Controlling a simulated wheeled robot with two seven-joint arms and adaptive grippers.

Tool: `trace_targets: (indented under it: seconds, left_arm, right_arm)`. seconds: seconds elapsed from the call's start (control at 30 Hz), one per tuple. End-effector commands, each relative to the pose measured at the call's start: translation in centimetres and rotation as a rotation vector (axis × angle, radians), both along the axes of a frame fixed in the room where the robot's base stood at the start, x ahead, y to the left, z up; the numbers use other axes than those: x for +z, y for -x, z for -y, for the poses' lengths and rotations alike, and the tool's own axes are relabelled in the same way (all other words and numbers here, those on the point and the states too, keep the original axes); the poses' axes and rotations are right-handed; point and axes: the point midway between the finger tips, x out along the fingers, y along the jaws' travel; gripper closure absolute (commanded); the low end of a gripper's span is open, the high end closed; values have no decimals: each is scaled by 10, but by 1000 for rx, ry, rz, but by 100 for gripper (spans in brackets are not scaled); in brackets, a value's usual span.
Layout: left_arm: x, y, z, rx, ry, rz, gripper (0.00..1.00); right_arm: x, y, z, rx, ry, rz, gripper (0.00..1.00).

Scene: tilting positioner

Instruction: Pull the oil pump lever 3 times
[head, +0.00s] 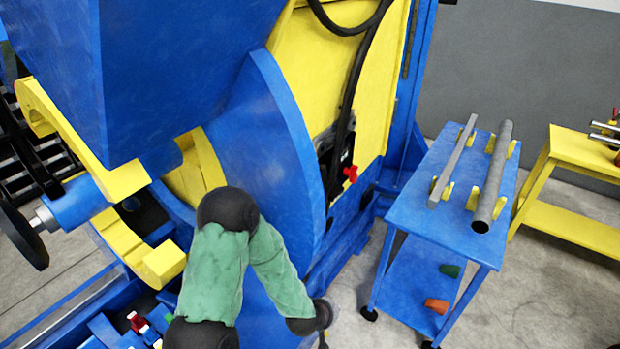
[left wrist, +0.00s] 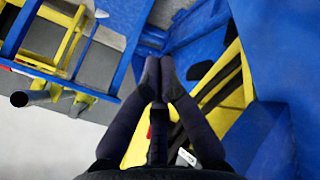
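No part is clearly recognisable as the oil pump lever. A red knob or handle (head: 350,173) is on a dark fitting (head: 340,150) at the machine's yellow side in the head view. A small bit of red also shows between my fingers in the left wrist view. My left arm bends down beside the curved blue plate, and my left gripper (head: 323,323) is partly cut off at the bottom edge. In the left wrist view the left gripper's (left wrist: 160,72) dark fingertips are together. A dark bar lies between the fingers; I cannot tell what it is. My right gripper is out of view.
A big blue and yellow positioner (head: 285,150) fills the left and middle. A blue cart (head: 455,205) stands right of it, carrying a grey pipe (head: 492,180) and a square bar (head: 453,160). A yellow bench (head: 565,225) is farther right. Bare floor lies between machine and cart.

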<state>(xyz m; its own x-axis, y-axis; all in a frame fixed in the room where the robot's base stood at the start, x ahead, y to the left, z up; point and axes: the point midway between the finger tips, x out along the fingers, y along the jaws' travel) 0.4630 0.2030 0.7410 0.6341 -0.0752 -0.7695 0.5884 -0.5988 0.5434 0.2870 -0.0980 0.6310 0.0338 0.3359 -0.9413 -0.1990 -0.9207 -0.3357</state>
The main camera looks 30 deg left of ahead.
Motion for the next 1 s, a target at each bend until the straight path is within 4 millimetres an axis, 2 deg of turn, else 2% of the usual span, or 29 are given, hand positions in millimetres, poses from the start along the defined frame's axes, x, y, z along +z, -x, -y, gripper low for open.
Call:
trace_targets:
  seconds: [0.03,0.2,0.43,0.6,0.8,0.9,1.0]
  left_arm:
    - [18,-11,-11,54,8,49,100]
    - [74,-42,-46,237,56,216,100]
    - [156,-67,-93,457,145,459,100]
    - [219,-73,-126,594,228,648,100]
    - [280,-71,-155,706,318,836,100]
    - [299,-68,-164,736,349,899,100]
    - [310,-66,-169,753,369,935,100]
  right_arm:
    - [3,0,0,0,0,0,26]
    - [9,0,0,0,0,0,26]
    - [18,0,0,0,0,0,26]
    - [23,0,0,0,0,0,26]
    - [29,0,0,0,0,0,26]
    - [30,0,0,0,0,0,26]
    - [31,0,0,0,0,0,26]
